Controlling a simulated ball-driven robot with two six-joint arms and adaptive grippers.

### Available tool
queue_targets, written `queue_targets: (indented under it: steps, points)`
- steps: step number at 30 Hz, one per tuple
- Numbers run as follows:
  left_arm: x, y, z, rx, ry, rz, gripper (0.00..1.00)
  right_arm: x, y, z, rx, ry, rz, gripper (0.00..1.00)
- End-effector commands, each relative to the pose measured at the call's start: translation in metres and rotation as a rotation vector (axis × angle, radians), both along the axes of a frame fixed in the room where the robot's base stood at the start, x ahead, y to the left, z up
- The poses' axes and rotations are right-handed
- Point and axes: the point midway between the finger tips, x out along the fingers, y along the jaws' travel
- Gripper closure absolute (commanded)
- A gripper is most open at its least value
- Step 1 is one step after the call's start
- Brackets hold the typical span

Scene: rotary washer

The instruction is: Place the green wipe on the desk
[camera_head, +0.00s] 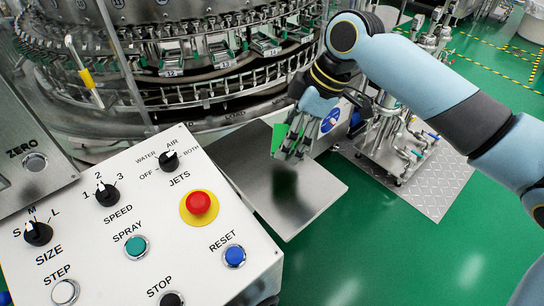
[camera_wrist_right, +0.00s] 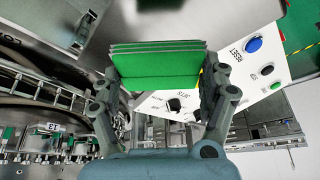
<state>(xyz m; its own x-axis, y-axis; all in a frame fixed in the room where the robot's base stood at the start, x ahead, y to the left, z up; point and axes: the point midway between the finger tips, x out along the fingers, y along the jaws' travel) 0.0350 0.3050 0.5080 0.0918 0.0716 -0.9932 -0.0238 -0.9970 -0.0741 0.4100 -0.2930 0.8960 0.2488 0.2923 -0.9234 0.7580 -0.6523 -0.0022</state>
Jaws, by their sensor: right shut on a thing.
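The green wipe (camera_head: 279,137) is in my right gripper (camera_head: 292,148), partly hidden behind the fingers in the head view. In the right wrist view the wipe (camera_wrist_right: 160,68) looks like a folded stack with several layers, between the two fingers of the right gripper (camera_wrist_right: 160,88). The right gripper is shut on it and holds it above the grey metal desk (camera_head: 318,195). A dim green reflection shows on the desk below. I cannot tell the exact gap between wipe and desk. My left gripper is not in view.
A white control panel (camera_head: 125,215) with knobs, a red stop button (camera_head: 199,202) and other buttons stands left of the desk. The round washer machine (camera_head: 190,60) is behind. A metal stand with piping (camera_head: 395,140) is at right. The desk's front part is bare.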

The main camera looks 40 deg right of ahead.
Motion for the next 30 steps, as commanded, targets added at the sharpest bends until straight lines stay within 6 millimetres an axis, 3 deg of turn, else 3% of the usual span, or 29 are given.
queue_targets:
  steps: [2, 6, 10, 16, 28, 29, 30]
  points:
    - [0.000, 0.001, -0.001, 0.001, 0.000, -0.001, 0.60, 0.009, 0.016, -0.009, 0.007, 0.002, 0.000, 0.39]
    - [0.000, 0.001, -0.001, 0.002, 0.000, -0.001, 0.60, 0.019, 0.028, -0.020, 0.001, 0.002, 0.000, 0.39]
    - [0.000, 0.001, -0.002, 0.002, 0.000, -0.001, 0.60, 0.020, 0.031, -0.029, -0.001, 0.002, 0.000, 0.39]
    - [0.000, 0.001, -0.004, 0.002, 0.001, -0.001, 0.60, 0.020, 0.030, -0.059, -0.002, 0.004, -0.001, 0.39]
    - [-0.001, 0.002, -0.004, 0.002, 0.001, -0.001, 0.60, 0.020, 0.030, -0.065, -0.003, 0.002, 0.001, 0.39]
    - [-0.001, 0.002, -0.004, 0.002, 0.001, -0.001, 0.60, 0.020, 0.030, -0.064, -0.003, 0.001, 0.001, 0.18]
    - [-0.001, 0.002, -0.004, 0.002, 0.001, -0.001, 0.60, 0.020, 0.030, -0.064, -0.003, 0.001, 0.001, 0.13]
